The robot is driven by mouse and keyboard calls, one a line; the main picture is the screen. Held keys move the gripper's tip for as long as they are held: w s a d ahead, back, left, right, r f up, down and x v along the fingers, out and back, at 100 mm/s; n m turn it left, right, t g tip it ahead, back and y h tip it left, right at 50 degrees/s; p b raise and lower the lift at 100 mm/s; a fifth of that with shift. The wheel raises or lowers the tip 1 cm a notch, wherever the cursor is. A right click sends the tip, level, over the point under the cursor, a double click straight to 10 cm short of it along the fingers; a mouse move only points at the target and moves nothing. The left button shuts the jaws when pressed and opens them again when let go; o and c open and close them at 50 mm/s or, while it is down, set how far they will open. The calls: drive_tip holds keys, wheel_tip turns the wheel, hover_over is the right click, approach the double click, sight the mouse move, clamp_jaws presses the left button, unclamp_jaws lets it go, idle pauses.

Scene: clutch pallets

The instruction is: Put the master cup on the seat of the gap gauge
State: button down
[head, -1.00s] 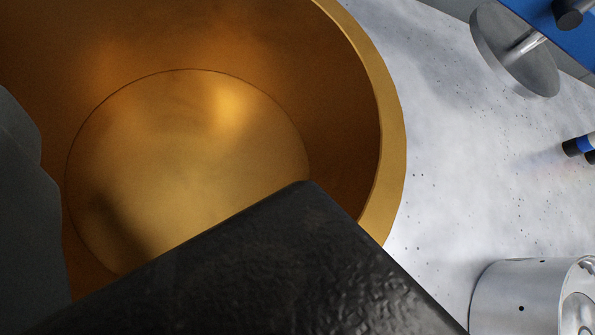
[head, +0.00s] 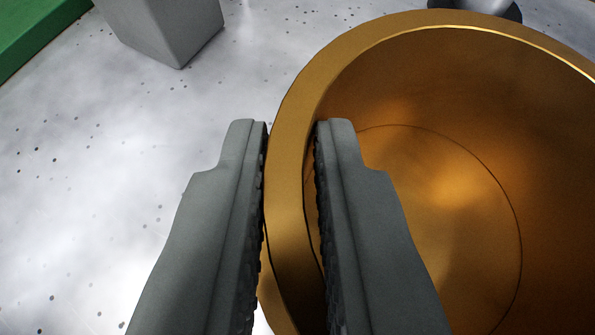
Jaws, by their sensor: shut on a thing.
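The master cup, a wide brass-coloured cup (head: 300,95), fills the right half of the head view, with its open mouth towards the camera. My gripper (head: 291,130) is shut on the cup's left wall, one grey finger outside the rim and the other inside the cup. The cup's right side runs out of the picture, and its underside is hidden, so I cannot tell whether it touches the surface below. I cannot make out the gap gauge for certain in this view.
A grey block (head: 165,25) stands at the top left. A green edge (head: 35,30) shows in the top left corner. A dark round piece (head: 480,8) is partly hidden behind the cup's far rim. The speckled pale surface (head: 90,190) on the left is clear.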

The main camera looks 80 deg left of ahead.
drive_tip(key=shift+f, duration=2)
drive_tip(key=shift+f, duration=0.1)
drive_tip(key=c, duration=1.4)
unclamp_jaws()
drive_tip(key=shift+c, duration=0.2)
drive_tip(key=v, duration=1.2)
